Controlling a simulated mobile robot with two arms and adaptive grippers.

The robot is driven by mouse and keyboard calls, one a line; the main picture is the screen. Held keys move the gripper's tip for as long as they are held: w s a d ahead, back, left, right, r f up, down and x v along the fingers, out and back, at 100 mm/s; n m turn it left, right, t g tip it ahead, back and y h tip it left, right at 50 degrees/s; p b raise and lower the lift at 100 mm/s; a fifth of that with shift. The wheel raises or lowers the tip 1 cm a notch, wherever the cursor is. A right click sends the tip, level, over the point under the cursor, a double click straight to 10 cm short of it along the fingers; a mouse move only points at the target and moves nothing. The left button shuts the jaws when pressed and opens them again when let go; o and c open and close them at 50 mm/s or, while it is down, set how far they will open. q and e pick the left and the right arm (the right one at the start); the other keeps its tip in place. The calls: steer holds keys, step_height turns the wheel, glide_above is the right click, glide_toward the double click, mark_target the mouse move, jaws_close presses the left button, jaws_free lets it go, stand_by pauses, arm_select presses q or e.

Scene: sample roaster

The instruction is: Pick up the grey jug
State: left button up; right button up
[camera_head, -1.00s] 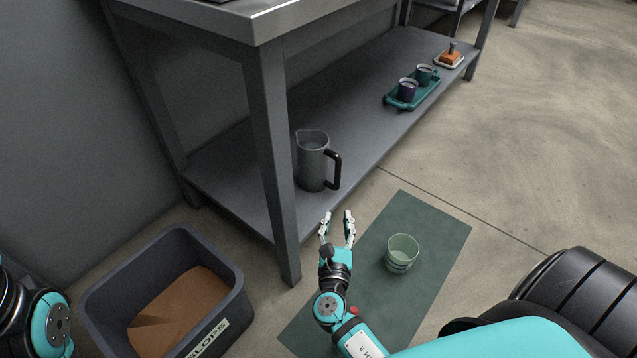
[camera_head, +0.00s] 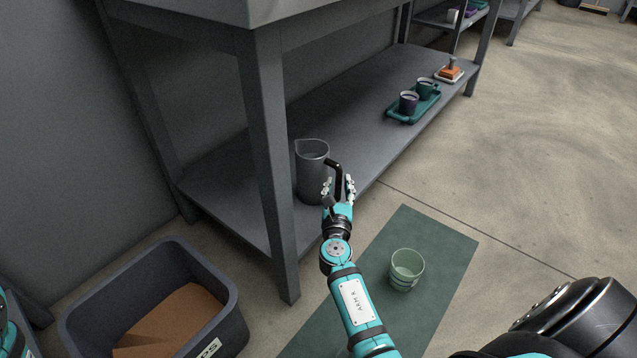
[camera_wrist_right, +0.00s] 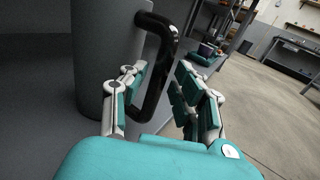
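The grey jug (camera_head: 311,172) stands upright on the lower shelf of the metal table, near the front leg. Its black handle (camera_wrist_right: 160,65) points toward the front right. My right gripper (camera_head: 339,184) is at the handle. In the right wrist view the fingers (camera_wrist_right: 155,88) are spread apart, with the handle between them and a gap on the right side. The jug body (camera_wrist_right: 100,60) is beyond the left finger. The lower part of the handle is partly hidden by the fingers in the head view. My left gripper is not in view.
The table leg (camera_head: 272,165) rises left of the jug. A teal tray (camera_head: 399,115) with two cups sits further along the shelf (camera_head: 350,125). A green cup (camera_head: 406,268) stands on a green mat (camera_head: 440,240). A dark slops bin (camera_head: 230,315) is on the floor.

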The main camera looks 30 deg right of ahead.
steer(key=shift+x, duration=1.2)
steer(key=shift+f, duration=0.1)
jaws_close()
